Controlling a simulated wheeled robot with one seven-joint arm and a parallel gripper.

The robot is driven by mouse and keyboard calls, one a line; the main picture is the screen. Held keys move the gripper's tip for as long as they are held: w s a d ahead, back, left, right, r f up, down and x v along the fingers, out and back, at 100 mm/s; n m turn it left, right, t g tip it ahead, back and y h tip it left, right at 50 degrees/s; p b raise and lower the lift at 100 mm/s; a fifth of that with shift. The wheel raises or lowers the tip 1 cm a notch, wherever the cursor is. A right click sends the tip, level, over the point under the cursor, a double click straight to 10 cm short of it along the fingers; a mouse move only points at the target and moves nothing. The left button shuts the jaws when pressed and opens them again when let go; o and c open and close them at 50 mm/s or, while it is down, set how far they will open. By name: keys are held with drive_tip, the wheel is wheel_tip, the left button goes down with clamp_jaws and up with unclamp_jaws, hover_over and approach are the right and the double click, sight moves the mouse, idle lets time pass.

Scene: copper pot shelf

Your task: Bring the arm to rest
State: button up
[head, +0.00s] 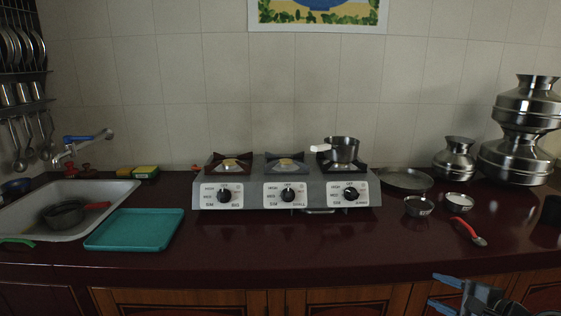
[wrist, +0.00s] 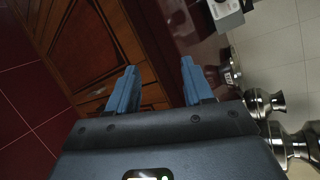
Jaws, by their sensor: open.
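My gripper (head: 440,294) is at the lower right of the head view, in front of the counter's front edge and the wooden cabinets. Its two blue fingers are apart, with nothing between them. In the wrist view my gripper (wrist: 158,88) also shows open and empty, with a cabinet door and the dark counter beyond it. The gripper touches nothing that I can see.
The dark red counter (head: 290,245) holds a three-burner stove (head: 285,190) with a pot (head: 342,150) on its right burner. A spoon with a red handle (head: 465,229), small bowls (head: 418,206) and steel vessels (head: 527,105) stand right. A teal tray (head: 135,229) lies left.

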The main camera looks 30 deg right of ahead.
drive_tip(key=s+a+f+n+g, duration=0.1)
drive_tip(key=s+a+f+n, duration=0.15)
drive_tip(key=a, duration=0.35)
drive_tip(key=s+a+f+n+h, duration=0.1)
drive_tip(key=s+a+f+n, duration=0.2)
drive_tip(key=a, duration=0.4)
drive_tip(key=s+a+f+n+g, duration=0.1)
drive_tip(key=s+a+n, duration=0.2)
drive_tip(key=a+n, duration=0.25)
drive_tip(key=s+a+r+n+t+y, duration=0.3)
drive_tip(key=s+a+r+n, duration=0.9)
drive_tip(key=a, duration=0.4)
drive_tip(key=shift+s+a+r+n, duration=0.2)
drive_tip(key=shift+a+r+n, duration=0.05)
drive_tip(key=shift+r+n, duration=0.7)
